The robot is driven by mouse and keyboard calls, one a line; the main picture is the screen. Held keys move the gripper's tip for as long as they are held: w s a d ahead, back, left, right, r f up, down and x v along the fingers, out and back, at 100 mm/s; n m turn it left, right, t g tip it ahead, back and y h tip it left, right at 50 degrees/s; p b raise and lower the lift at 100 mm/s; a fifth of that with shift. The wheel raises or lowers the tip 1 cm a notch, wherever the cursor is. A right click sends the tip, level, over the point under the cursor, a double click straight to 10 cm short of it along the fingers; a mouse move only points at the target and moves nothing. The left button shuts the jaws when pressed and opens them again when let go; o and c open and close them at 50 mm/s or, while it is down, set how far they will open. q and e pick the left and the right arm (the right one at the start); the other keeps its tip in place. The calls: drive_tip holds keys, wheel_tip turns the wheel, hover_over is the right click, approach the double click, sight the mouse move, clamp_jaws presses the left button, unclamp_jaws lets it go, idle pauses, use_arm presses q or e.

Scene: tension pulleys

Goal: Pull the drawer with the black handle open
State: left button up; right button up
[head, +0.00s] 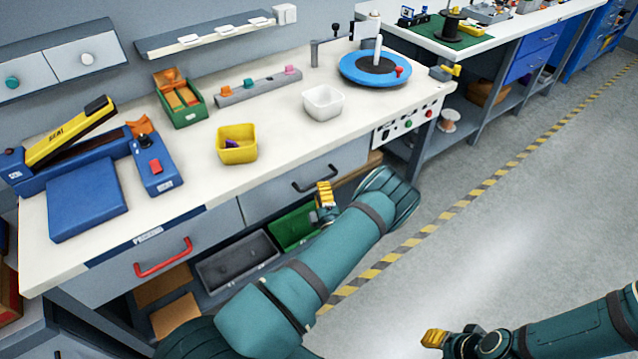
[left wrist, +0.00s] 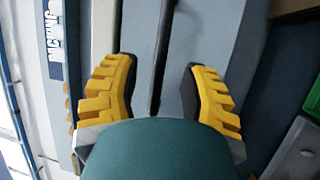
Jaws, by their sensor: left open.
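The grey drawer (head: 262,204) under the white workbench carries a black bar handle (head: 312,182). Its front looks flush with the bench, so it appears closed. My left gripper (head: 325,196) is open, with yellow fingers, close to the right part of the handle. In the left wrist view the dark handle (left wrist: 163,35) runs lengthwise through the gap between the spread fingers of my left gripper (left wrist: 158,75). It shows apart from both fingers. My right gripper (head: 435,338) is low at the bottom right, far from the drawer; its jaw opening is unclear.
A second drawer with a red handle (head: 163,258) is to the left. Below are a grey bin (head: 237,262) and a green bin (head: 292,229). On the bench stand a yellow bin (head: 237,145), a white bin (head: 322,101) and a blue turntable (head: 350,69). The floor at right is clear.

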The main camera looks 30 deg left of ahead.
use_arm(q)
drive_tip(key=shift+x, duration=1.9)
clamp_jaws()
